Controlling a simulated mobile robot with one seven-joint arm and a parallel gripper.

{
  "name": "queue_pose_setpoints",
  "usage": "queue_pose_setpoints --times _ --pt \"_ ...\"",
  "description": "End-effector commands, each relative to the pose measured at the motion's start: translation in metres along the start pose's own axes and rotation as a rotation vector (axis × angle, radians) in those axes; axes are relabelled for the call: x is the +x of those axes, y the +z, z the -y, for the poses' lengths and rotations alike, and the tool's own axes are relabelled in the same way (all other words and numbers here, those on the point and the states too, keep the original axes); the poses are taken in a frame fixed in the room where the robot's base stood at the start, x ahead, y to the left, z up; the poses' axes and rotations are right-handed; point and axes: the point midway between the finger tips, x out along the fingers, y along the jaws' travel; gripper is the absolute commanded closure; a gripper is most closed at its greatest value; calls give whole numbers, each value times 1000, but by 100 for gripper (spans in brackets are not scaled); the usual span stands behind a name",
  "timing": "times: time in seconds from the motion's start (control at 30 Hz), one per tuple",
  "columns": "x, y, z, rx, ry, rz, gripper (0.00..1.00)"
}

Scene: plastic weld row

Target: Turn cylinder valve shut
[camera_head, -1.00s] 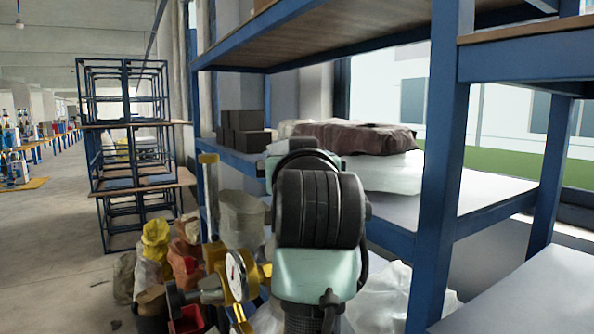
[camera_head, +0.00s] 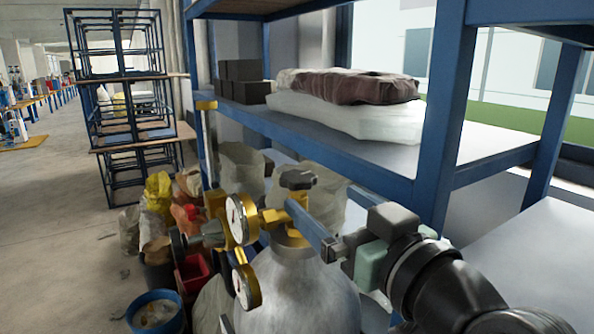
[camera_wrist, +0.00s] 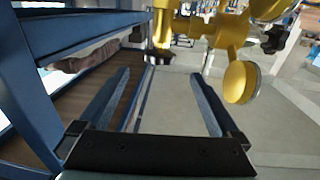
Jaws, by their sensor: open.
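A silver gas cylinder (camera_head: 305,295) stands at the lower middle of the head view. Its brass valve carries a black knob (camera_head: 297,180) on top. A brass regulator with round gauges (camera_head: 241,218) is fixed to the valve's left side. My gripper (camera_head: 300,214) reaches in from the right, its visible finger in front of the valve, just below the knob. In the wrist view my gripper (camera_wrist: 160,75) is open, with nothing gripped. A dark knob (camera_wrist: 160,57) on brass shows just beyond the fingertips, between them in the picture. Contact cannot be told.
A blue-framed shelf (camera_head: 375,165) with sacks (camera_head: 350,85) and dark boxes (camera_head: 240,82) stands close behind the cylinder. Its post is near my arm. Buckets (camera_head: 157,312) and bags crowd the floor at left. A gauge (camera_wrist: 240,82) is near the right finger in the wrist view.

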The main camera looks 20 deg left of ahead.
Motion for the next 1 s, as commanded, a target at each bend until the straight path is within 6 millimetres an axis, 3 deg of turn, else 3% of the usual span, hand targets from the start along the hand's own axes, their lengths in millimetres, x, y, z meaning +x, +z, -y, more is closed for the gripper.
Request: queue_pose_setpoints --times 0.2,0.43,0.6,0.9,1.0 --pt "49 -5 1 3 -3 3 1" --pt "86 -3 0 1 -1 2 1" --pt "98 -1 0 0 0 1 1" --pt "99 0 0 -1 1 0 1" --pt "99 0 0 -1 1 0 19"
